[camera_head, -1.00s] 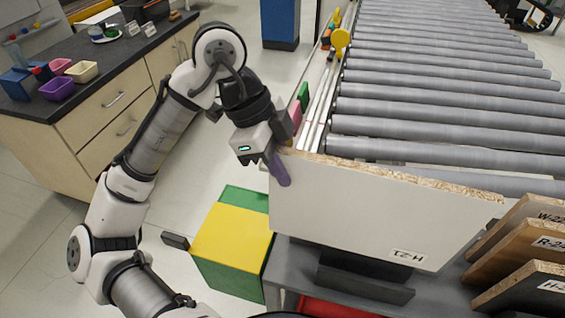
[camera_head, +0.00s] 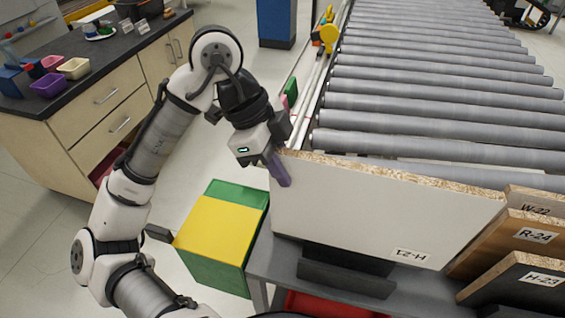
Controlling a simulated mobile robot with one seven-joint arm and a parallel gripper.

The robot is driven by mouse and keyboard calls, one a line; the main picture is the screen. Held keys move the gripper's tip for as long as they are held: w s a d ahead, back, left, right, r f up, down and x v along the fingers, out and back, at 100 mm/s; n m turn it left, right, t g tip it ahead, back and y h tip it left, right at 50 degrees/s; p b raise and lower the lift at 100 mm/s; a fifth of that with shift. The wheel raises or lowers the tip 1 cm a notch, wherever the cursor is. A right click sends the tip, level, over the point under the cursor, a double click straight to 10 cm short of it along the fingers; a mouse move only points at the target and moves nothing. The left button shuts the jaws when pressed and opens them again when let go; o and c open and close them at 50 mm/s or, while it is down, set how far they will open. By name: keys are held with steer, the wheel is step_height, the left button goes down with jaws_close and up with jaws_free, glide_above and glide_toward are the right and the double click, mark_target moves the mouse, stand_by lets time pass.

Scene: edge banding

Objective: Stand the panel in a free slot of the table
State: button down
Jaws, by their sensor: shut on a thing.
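The white panel (camera_head: 370,208) has a raw chipboard top edge and an upside-down label reading H-21. It stands on its long edge, held at its upper left corner. My gripper (camera_head: 278,165) is shut on that corner, with one purple finger showing on the near face. I cannot tell whether the panel touches the block. Panels W-22 (camera_head: 530,205), R-24 (camera_head: 510,240) and H-23 (camera_head: 520,282) stand at the table's right.
A roller conveyor (camera_head: 430,115) runs away right behind the panel. A yellow and green box (camera_head: 222,235) stands on the floor left of the table. A red bin (camera_head: 325,304) shows low under the table. A counter with small bins (camera_head: 48,84) is at upper left.

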mark_target(282, 209)
steer(key=shift+f+b, duration=5.05)
steer(key=shift+f, duration=1.1)
steer(key=c, duration=1.2)
jaws_free()
steer(key=shift+c, duration=0.2)
